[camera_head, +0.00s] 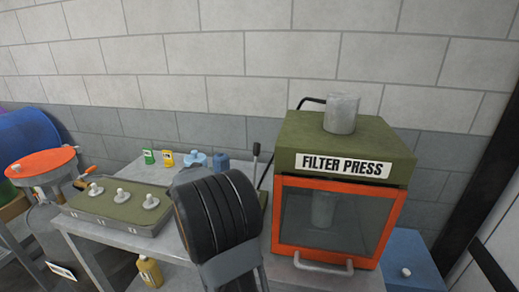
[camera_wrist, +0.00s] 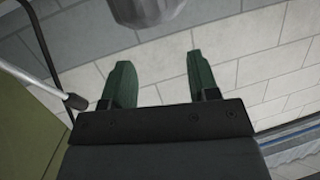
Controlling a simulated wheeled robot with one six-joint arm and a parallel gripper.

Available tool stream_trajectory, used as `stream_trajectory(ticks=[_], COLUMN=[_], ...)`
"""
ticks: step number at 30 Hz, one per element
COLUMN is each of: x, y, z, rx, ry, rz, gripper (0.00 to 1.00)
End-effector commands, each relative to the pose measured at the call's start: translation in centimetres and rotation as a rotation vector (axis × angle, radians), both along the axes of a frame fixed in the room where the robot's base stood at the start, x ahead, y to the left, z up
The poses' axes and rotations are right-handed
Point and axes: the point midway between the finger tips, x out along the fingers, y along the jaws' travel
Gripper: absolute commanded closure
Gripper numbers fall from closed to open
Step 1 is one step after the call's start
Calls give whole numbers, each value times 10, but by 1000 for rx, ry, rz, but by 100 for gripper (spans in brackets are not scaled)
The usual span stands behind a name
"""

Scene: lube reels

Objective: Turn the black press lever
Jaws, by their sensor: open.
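The filter press (camera_head: 345,140) is a green box with an orange-framed window, on the right of the head view. A thin lever (camera_head: 256,150) with a dark knob stands just left of it. In the wrist view, a grey rod with a dark knob, apparently this lever (camera_wrist: 75,101), comes in from the left edge. My gripper (camera_wrist: 161,78) is open, with two green fingers spread apart and nothing between them. The knob is left of the left finger, seemingly apart from it. My arm hides the gripper in the head view.
A black bent pipe (camera_head: 311,100) runs down the press's left side. A grey metal cylinder (camera_wrist: 147,10) is at the top of the wrist view. A grey table (camera_head: 105,236) holds a tray with several knobs (camera_head: 118,205) and small bottles behind it. The block wall stands behind.

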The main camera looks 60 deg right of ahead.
Motion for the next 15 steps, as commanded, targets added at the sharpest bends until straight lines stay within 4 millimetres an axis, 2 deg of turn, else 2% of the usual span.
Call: stream_trajectory(ticks=[1, 4, 9, 15], x=[-11, -37, -78, -103], y=[-18, -38, -46, -46], z=[7, 24, 48, 58], rx=[-60, -159, -258, -323], ry=[6, 42, 137, 253], rz=[-112, -318, -571, -693], gripper=[45, 45, 45, 45])
